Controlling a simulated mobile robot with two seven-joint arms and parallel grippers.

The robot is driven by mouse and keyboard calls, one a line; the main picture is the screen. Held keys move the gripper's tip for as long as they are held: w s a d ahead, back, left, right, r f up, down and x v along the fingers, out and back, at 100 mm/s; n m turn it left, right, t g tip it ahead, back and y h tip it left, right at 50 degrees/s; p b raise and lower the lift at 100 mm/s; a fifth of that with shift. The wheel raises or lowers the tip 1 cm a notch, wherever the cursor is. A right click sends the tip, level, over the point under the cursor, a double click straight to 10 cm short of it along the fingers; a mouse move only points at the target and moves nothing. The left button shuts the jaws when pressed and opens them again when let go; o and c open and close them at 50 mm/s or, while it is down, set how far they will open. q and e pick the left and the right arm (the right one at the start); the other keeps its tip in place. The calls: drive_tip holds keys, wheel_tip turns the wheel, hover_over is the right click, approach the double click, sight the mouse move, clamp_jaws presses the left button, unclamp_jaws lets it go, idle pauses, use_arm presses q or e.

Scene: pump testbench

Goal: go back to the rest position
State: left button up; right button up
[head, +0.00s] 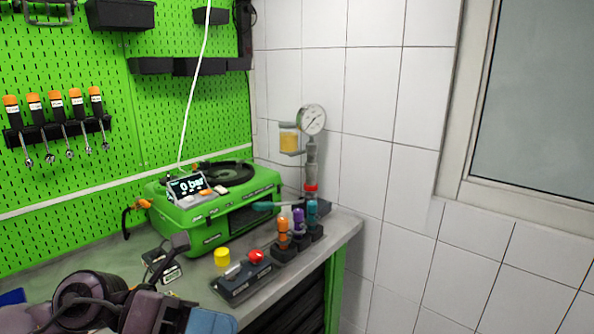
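My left arm comes in at the bottom left, in front of the workbench. Its dark gripper (172,256) seems to be above the bench top, in front of the green test unit; its fingers are small and partly overlapped by the arm, so I cannot tell whether they are open or shut. My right gripper is not in view. The green test unit (213,222) stands on the bench, and its display (188,186) reads 0 bar.
A pressure gauge (312,119) tops a pump column at the back. Tiled wall lies to the right.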

use_arm(q)
drive_tip(key=w+a+r+n+t+h, duration=0.2)
drive_tip(key=n+t, duration=0.5)
drive_tip(key=n, duration=0.1)
drive_tip(key=w+a+r+n+t+h, duration=0.1)
drive_tip(key=w+a+r+n+t, duration=0.1)
drive_tip(key=n+t, duration=0.55)
drive_tip(key=w+a+f+n+t+y, duration=0.2)
drive_tip(key=a+f+n+t+y, duration=0.65)
drive_tip(key=n+y, duration=1.05)
drive_tip(key=s+a+f+n+g+y, duration=0.1)
drive_tip(key=s+a+f+n+g, duration=0.3)
drive_tip(key=f, duration=0.3)
drive_tip(key=s+a+f+n+g+y, duration=0.2)
drive_tip(key=s+a+f+n+g, duration=0.1)
drive_tip(key=f+g, duration=0.35)
drive_tip(key=s+d+f+n+g+h, duration=0.25)
drive_tip(key=s+f+g, duration=0.6)
drive_tip(key=s, duration=0.45)
drive_tip(key=w+f+t, duration=0.7)
drive_tip(key=f+t, duration=0.1)
drive_tip(key=f, duration=0.2)
drive_tip(key=shift+a+f+t, duration=0.35)
drive_tip(key=shift+a+t, duration=0.05)
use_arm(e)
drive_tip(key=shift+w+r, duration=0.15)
